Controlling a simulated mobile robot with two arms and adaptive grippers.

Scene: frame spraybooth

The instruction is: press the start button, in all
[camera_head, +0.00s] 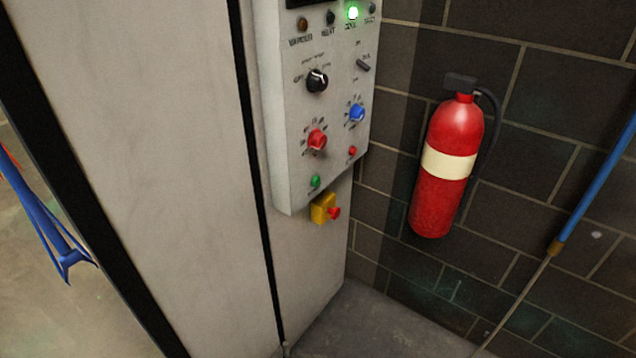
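A grey control panel (290,170) is fixed to the booth wall at the upper middle. A small green button (315,181) sits at its lower left; the label under it is too small to read. A small red button (352,151) is to its right and a little higher. Above are a red knob (317,139), a blue knob (357,113), a black selector (317,80) and a toggle lever (363,66). A green lamp (352,12) is lit at the top. Neither of my grippers is in view.
A yellow box with a red mushroom button (334,213) hangs just under the panel. A red fire extinguisher (446,165) is on the dark block wall at right. The floor (385,325) below looks clear.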

